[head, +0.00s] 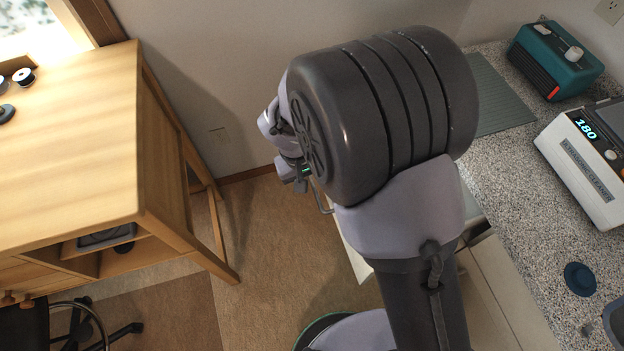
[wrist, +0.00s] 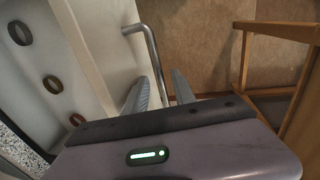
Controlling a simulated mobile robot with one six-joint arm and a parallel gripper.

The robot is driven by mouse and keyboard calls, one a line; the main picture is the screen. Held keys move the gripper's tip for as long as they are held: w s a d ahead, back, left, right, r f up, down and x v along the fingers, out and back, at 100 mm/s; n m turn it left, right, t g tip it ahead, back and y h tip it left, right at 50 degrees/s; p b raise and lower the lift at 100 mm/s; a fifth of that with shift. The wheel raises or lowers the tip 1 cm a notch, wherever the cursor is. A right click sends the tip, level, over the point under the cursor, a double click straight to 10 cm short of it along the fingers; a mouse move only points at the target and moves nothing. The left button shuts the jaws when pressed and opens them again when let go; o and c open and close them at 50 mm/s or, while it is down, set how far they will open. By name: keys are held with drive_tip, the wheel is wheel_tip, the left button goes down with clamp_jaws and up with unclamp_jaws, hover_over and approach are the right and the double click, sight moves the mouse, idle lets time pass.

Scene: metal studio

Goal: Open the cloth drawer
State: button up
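A bent metal bar handle (wrist: 150,52) stands out from a cream front (wrist: 103,45) in the wrist view. I cannot tell from a label whether this is the cloth drawer, and no cloth shows. My gripper's two grey fingers (wrist: 160,85) are apart, one on each side of the bar, with small gaps showing. The near end of the bar is hidden behind my gripper body. In the head view the handle (head: 321,197) shows below my gripper (head: 303,188), and part of the cream front (head: 352,246) shows beside my arm, which hides most of it.
A speckled counter (head: 530,185) on the right bears a teal appliance (head: 553,62) and a white device (head: 585,165) with a lit display. A wooden desk (head: 75,150) stands at left, its leg (wrist: 296,88) near my gripper's right side. Brown floor (head: 270,245) between is clear.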

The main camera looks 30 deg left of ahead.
wheel_tip(320, 180, up, 17)
drive_tip(key=s+a+p, duration=0.2)
drive_tip(key=p, duration=0.4)
drive_tip(key=shift+s+p, duration=0.3)
drive_tip(key=shift+p, duration=0.1)
